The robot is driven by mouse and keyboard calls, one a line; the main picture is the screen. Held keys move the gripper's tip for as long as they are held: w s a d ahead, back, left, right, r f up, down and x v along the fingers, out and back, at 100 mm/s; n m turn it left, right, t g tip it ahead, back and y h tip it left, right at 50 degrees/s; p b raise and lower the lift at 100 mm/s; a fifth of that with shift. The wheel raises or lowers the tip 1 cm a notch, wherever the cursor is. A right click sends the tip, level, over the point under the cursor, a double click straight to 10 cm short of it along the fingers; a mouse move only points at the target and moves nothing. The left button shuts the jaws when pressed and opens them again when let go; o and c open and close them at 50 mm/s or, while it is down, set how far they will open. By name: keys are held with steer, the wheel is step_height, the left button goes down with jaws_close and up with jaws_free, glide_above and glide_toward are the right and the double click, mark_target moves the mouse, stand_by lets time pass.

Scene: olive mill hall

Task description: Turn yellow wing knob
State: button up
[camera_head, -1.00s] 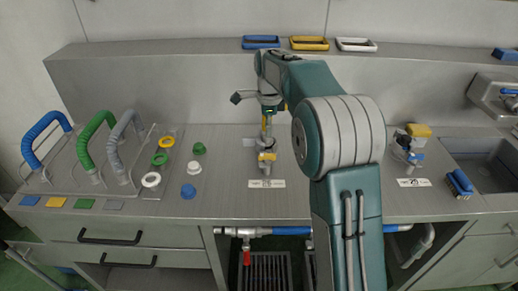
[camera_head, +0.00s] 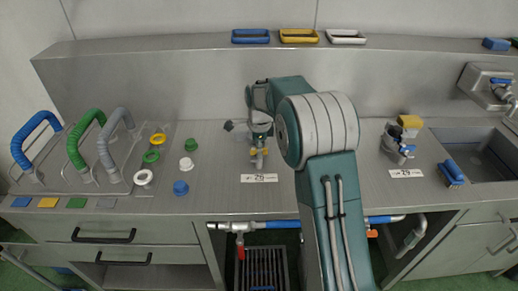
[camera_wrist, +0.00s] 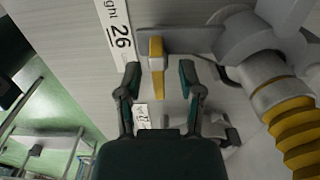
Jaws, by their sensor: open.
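The yellow wing knob (camera_wrist: 157,70) shows in the wrist view as a narrow upright yellow wing below a grey bar. My gripper (camera_wrist: 160,80) is open, with one dark fingertip on each side of the wing and visible gaps between. In the head view the fitting with yellow parts (camera_head: 258,153) stands on the counter behind a label reading 26 (camera_head: 259,178). My arm and gripper hide much of it there. Whether the fingertips reach the wing's full depth cannot be told.
In the wrist view a yellow ribbed hose (camera_wrist: 291,128) on a grey fitting stands close at right. Another yellow-topped fitting (camera_head: 409,122) stands near the sink (camera_head: 483,158). Caps (camera_head: 181,188) and handled hoses (camera_head: 85,150) occupy the counter's left.

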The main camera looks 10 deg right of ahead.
steer(key=shift+a, duration=0.1)
jaws_close()
